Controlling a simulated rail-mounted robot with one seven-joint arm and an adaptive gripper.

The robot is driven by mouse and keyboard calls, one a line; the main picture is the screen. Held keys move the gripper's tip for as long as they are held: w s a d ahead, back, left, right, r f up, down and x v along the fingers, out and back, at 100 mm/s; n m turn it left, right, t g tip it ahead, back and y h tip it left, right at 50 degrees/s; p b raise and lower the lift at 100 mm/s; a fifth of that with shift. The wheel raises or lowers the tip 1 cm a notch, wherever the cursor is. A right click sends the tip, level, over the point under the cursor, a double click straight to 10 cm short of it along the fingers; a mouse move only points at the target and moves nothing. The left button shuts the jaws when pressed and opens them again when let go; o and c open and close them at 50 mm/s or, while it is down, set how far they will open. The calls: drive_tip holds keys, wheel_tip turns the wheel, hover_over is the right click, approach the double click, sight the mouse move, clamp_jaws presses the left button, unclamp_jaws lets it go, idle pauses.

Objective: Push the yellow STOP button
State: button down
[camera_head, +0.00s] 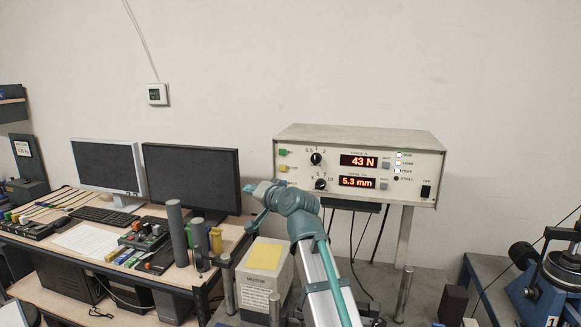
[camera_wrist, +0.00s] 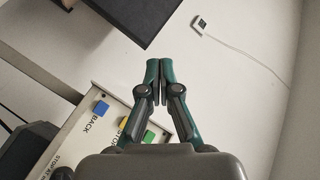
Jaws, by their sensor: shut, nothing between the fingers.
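The yellow STOP button (camera_head: 283,168) is on the left of the front panel of a cream control box (camera_head: 360,140), just below a green button (camera_head: 283,152). In the wrist view the yellow button (camera_wrist: 124,122) is partly hidden by my gripper, between a blue BACK button (camera_wrist: 101,107) and the green button (camera_wrist: 149,136). My gripper (camera_wrist: 160,64) is shut and empty, its fingertips together. In the head view my gripper (camera_head: 249,187) is at the left of the box, lower than the yellow button. The fingertips are apart from the yellow button.
The box also has two black knobs, red displays and a black switch (camera_head: 426,192). A desk with two monitors (camera_head: 190,178) stands to the left. A motor housing (camera_head: 264,256) is below my arm. A blue machine (camera_head: 548,285) stands at the right.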

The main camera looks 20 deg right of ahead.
sight(282, 171)
drive_tip(key=s+d+r+n+t+h, duration=0.1)
drive_tip(key=s+d+r, duration=0.1)
drive_tip(key=d, duration=0.3)
drive_tip(key=shift+d+r+h, duration=0.2)
drive_tip(key=shift+r+h, duration=0.05)
drive_tip(key=shift+h, duration=0.15)
drive_tip(key=w+d+b, duration=0.3)
drive_tip(key=w+d, duration=0.1)
drive_tip(key=w, duration=0.3)
drive_tip(key=shift+w+d, duration=0.15)
drive_tip(key=shift+w, duration=0.1)
drive_tip(key=shift+w+d, duration=0.1)
drive_tip(key=shift+w, duration=0.05)
idle(1.3)
drive_tip(key=shift+w+d+b, duration=0.1)
drive_tip(key=shift+w+b, duration=0.15)
drive_tip(key=shift+b, duration=0.05)
drive_tip(key=shift+w+d, duration=0.2)
drive_tip(key=shift+w, duration=0.1)
idle(0.8)
drive_tip(key=shift+s, duration=0.1)
drive_tip(key=shift+s+a, duration=0.4)
drive_tip(key=shift+s, duration=0.2)
